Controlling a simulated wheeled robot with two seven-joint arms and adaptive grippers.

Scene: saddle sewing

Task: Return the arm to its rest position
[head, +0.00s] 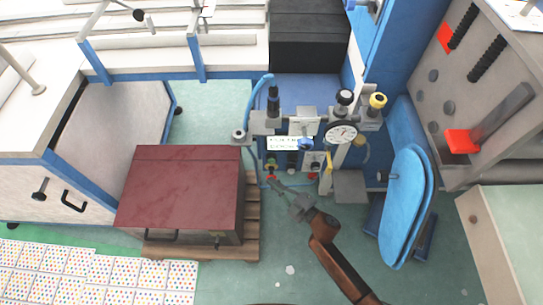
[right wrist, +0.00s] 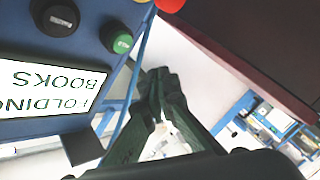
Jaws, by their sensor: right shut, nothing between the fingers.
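My right arm (head: 335,262) reaches up from the bottom of the head view. Its gripper (head: 272,184) is in front of the lower part of the blue machine (head: 262,120), close to its coloured buttons. In the right wrist view the dark fingers (right wrist: 160,75) are shut together with nothing between them. A green button (right wrist: 122,43) and a black knob (right wrist: 58,20) on the machine's panel show beside them. Whether the fingertips touch the machine I cannot tell. My left gripper is not in view.
A dark red box (head: 185,190) stands on a wooden pallet (head: 252,215) left of my right gripper. A blue padded board (head: 405,205) stands to the right. A grey panel with handles (head: 440,90) is at the upper right. The green floor (head: 285,285) near my arm is mostly clear.

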